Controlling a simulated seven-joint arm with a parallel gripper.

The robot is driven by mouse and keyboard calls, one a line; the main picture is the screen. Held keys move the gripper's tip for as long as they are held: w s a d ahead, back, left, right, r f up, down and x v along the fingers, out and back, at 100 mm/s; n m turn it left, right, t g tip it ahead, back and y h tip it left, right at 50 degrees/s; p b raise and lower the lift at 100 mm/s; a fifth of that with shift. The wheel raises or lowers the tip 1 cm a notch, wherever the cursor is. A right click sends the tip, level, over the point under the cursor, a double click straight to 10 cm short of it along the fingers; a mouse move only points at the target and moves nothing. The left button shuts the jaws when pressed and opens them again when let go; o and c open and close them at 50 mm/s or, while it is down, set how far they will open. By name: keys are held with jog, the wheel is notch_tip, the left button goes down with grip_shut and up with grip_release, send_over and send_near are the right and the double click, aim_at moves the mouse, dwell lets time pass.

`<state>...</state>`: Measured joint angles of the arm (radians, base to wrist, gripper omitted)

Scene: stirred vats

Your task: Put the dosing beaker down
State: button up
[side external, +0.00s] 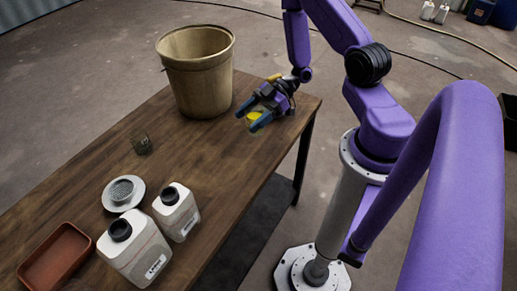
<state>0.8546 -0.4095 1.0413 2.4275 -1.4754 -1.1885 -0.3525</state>
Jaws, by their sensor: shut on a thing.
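My gripper (252,115) is over the right part of the wooden table, to the right of the large bucket. Its two blue fingertips are shut on a small see-through vessel with yellow in it, which I take for the dosing beaker (255,117). The fingers and hand hide part of it. I cannot tell whether its base touches the table. A second small clear glass vessel (140,143) stands on the table at the left, apart from my gripper.
The tan bucket (185,85) stands at the table's back. Two white jugs with black caps (135,252) (180,215), a round metal strainer-like dish (123,192) and a reddish-brown tray (52,262) are at the front left. The wooden table (225,165) is bare in the middle.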

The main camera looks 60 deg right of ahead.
jog(key=shift+s+d, duration=0.15)
jog(key=shift+s, duration=0.15)
jog(key=shift+s+f, duration=0.1)
jog(key=shift+f, duration=3.85)
jog(key=shift+f, duration=0.1)
jog(key=o, duration=1.2)
jog(key=shift+c, duration=0.2)
jog(key=shift+d+r, duration=0.25)
jog(key=shift+d, duration=0.1)
jog(key=v, duration=1.1)
